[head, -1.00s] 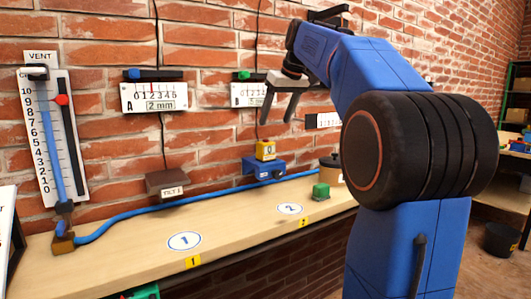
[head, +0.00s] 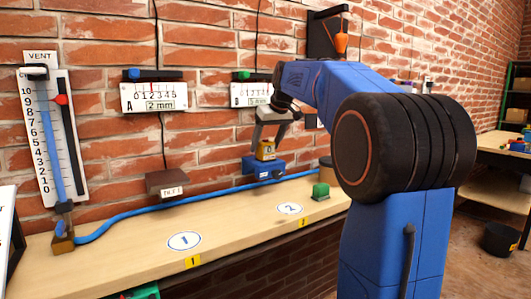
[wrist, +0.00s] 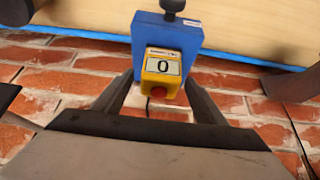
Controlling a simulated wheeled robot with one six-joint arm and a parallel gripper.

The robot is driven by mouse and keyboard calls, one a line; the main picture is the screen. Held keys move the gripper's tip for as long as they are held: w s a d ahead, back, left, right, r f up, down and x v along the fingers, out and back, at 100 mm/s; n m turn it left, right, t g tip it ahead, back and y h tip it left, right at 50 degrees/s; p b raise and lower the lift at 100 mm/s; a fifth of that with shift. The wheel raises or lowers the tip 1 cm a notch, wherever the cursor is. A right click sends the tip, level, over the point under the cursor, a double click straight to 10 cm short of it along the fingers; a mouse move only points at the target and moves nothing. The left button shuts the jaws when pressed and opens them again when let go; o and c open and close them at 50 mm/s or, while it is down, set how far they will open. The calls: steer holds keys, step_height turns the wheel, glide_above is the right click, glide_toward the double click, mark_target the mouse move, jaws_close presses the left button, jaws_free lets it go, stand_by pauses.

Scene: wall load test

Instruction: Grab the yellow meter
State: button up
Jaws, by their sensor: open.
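The yellow meter (head: 265,151) is a small box with a display reading 0, on top of a blue wall bracket (head: 262,170) above the bench. In the wrist view the meter (wrist: 161,76) lies between the two fingers, with a red part at its end, and the blue bracket (wrist: 165,38) is beyond it. My gripper (head: 265,147) is open, with its fingers on either side of the meter. It also shows in the wrist view (wrist: 155,88). Whether the fingers touch the meter I cannot tell.
Gauges A (head: 155,96) and B (head: 250,93) and a brown tilt box (head: 167,183) are on the brick wall. The bench front middle is clear.

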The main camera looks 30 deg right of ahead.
steer(key=shift+w+f, duration=0.25)
steer(key=shift+f, duration=0.2)
steer(key=shift+c, duration=0.6)
